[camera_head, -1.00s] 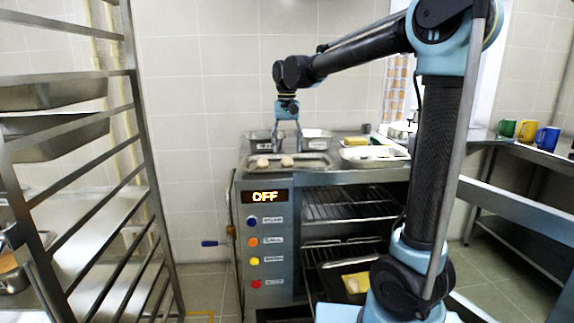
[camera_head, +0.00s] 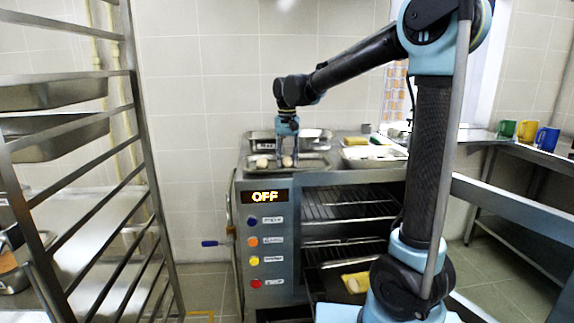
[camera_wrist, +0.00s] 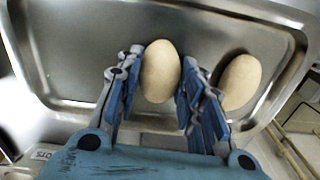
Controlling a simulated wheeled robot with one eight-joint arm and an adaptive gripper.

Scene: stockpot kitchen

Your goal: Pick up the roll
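Two pale oval rolls lie in a shallow metal tray (camera_head: 318,170) on top of the oven unit. One roll (camera_head: 287,161) is between the fingers of my gripper (camera_head: 287,158); in the wrist view this roll (camera_wrist: 160,70) has a blue-padded finger close against each side. My gripper (camera_wrist: 160,75) is narrowed on it, low over the tray, with the fingers pointing down. The second roll (camera_head: 262,162) lies beside it, and in the wrist view this roll (camera_wrist: 240,82) is just outside the right finger. The roll shows no clear lift off the tray.
Metal containers (camera_head: 262,140) stand behind the tray. Another tray (camera_head: 375,153) is to its right. The oven front (camera_head: 265,230) shows OFF and coloured buttons. A tall rack (camera_head: 140,150) stands at the left. Mugs (camera_head: 546,138) are on the right counter.

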